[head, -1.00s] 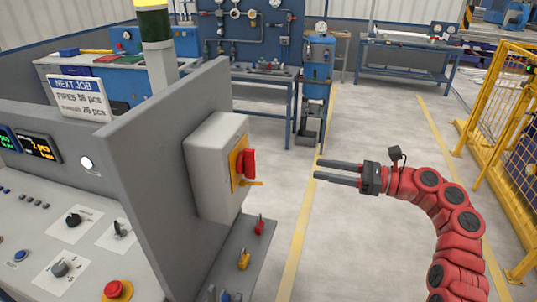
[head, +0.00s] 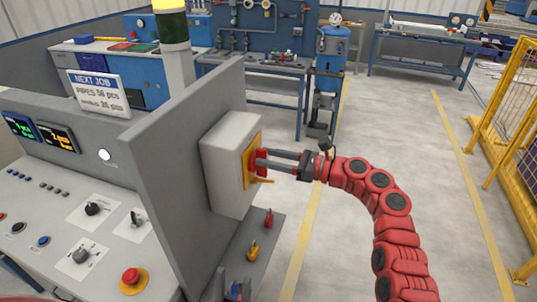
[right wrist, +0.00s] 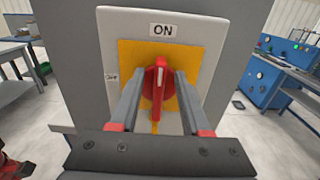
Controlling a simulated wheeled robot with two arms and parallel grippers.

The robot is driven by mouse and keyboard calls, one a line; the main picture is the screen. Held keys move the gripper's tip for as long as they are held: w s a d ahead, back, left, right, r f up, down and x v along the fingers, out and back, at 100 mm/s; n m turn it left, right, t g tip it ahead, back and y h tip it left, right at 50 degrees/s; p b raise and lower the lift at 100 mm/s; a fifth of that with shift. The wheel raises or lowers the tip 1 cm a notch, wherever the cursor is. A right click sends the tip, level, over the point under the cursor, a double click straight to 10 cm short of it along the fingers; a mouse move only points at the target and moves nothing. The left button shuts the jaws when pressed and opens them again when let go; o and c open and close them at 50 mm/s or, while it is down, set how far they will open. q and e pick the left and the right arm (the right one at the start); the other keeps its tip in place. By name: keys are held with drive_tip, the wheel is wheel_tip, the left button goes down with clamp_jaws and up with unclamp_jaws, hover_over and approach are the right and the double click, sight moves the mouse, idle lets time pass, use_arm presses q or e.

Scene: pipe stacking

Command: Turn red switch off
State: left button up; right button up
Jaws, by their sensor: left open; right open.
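The red switch (head: 260,163) sits on a yellow plate on the front of a grey box (head: 222,165). In the right wrist view its red handle (right wrist: 160,88) stands upright, pointing at the ON label (right wrist: 163,30). A small, partly hidden label (right wrist: 111,76), apparently OFF, is at the left of the plate. My right gripper (head: 264,160) is open, with one finger on each side of the handle. In the right wrist view small gaps show between the fingers and the handle. My left gripper cannot be made out.
The box is fixed to a grey upright panel (head: 165,170) beside a sloped control desk (head: 55,215). Below the box, a ledge carries red and yellow padlocks (head: 253,250). A yellow fence (head: 505,140) stands at the right. The floor between is clear.

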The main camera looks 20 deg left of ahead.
drive_tip(key=shift+a, duration=0.15)
clamp_jaws()
